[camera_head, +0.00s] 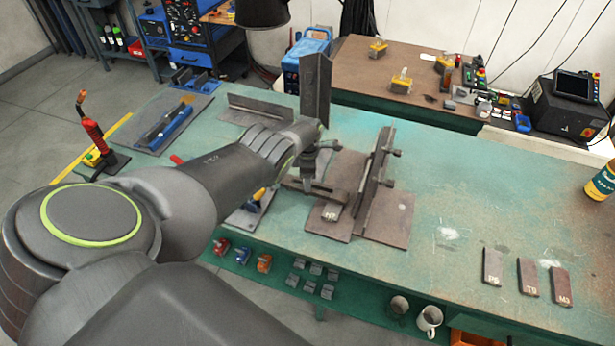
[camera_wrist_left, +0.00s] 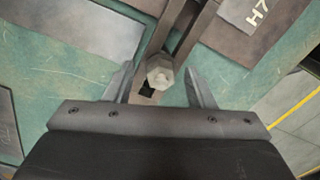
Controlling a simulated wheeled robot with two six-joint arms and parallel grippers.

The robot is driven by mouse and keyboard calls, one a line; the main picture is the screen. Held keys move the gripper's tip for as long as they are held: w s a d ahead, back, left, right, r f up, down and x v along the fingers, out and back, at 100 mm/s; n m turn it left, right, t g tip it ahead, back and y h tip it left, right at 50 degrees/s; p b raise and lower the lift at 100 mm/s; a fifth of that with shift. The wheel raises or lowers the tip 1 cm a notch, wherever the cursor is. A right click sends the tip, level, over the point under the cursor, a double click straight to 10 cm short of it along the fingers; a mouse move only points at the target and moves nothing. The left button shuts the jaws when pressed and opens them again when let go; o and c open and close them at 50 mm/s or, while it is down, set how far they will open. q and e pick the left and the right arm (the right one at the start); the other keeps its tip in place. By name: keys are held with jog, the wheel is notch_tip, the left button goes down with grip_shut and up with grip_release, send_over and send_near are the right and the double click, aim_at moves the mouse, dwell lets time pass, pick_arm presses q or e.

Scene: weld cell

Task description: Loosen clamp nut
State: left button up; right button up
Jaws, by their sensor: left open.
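A grey hex clamp nut (camera_wrist_left: 160,72) shows in the wrist view, on a dark slotted clamp bar (camera_wrist_left: 187,38). My left gripper (camera_wrist_left: 158,85) is open, with one finger on each side of the nut and a visible gap to both. In the head view my left gripper (camera_head: 308,165) is above the outer end of the clamp bar (camera_head: 325,190), and the nut itself cannot be made out. The bar reaches over a plate marked H7 (camera_head: 331,213), beside an upright dark plate (camera_head: 374,180). My right gripper is not in view.
A base plate (camera_head: 393,225) lies under the upright plate. Several marked plates, one of them P5 (camera_head: 492,267), lie at the right of the green table (camera_head: 450,185). A torch (camera_head: 92,130) stands at the left. The table's middle right is clear.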

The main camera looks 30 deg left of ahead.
pick_arm(q)
notch_tip(320, 180, up, 6)
jog(key=p, duration=0.6)
jog(key=shift+r, duration=0.1)
jog(key=shift+w+r, duration=0.1)
jog(key=shift+r, duration=0.6)
jog(key=shift+r+p, duration=0.4)
jog(key=shift+r, duration=0.1)
notch_tip(320, 180, up, 9)
jog(key=shift+f, duration=0.15)
